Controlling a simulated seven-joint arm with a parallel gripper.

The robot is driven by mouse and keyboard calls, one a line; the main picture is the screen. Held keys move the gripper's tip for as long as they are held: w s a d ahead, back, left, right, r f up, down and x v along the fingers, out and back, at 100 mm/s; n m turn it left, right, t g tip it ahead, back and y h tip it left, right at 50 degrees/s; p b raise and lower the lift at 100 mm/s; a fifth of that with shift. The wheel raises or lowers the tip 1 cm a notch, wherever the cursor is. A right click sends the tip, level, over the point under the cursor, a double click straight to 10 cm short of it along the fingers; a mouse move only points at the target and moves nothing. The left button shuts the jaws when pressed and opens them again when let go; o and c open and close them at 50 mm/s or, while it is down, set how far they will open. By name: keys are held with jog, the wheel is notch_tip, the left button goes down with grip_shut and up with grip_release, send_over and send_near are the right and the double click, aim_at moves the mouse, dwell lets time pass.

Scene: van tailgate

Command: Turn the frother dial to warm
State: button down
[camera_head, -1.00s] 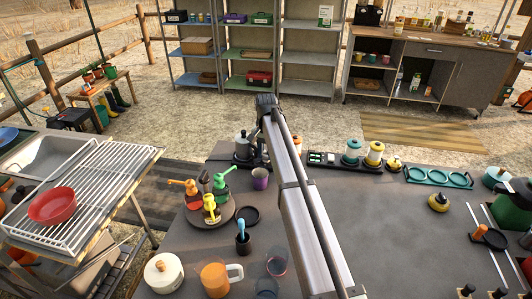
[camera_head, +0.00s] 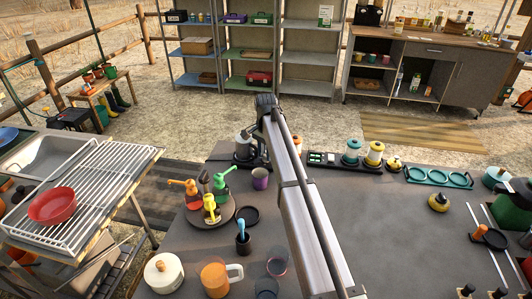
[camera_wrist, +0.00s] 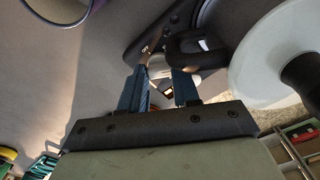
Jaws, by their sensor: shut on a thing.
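The frother (camera_head: 242,150), a pale jug with a dark lid knob on a black base, stands at the far edge of the grey counter. In the wrist view its pale round top (camera_wrist: 262,62) is at the right and its black base (camera_wrist: 160,28) at the top. My gripper (camera_wrist: 163,72) has its blue fingers down at the base, shut on a small part there that I take to be the dial. The dial is mostly hidden between the fingers, and its setting cannot be read. In the head view my arm partly covers the gripper and the frother.
A purple mug (camera_head: 260,178) stands just in front of the frother. A round tray (camera_head: 222,219) with several pump bottles is to the left. A black strip (camera_head: 327,159) and several lidded jars are to the right.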

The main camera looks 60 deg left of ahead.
jog(key=c, duration=0.8)
grip_release()
notch_tip(320, 180, up, 14)
jog(key=shift+f, duration=0.1)
dwell(0.4)
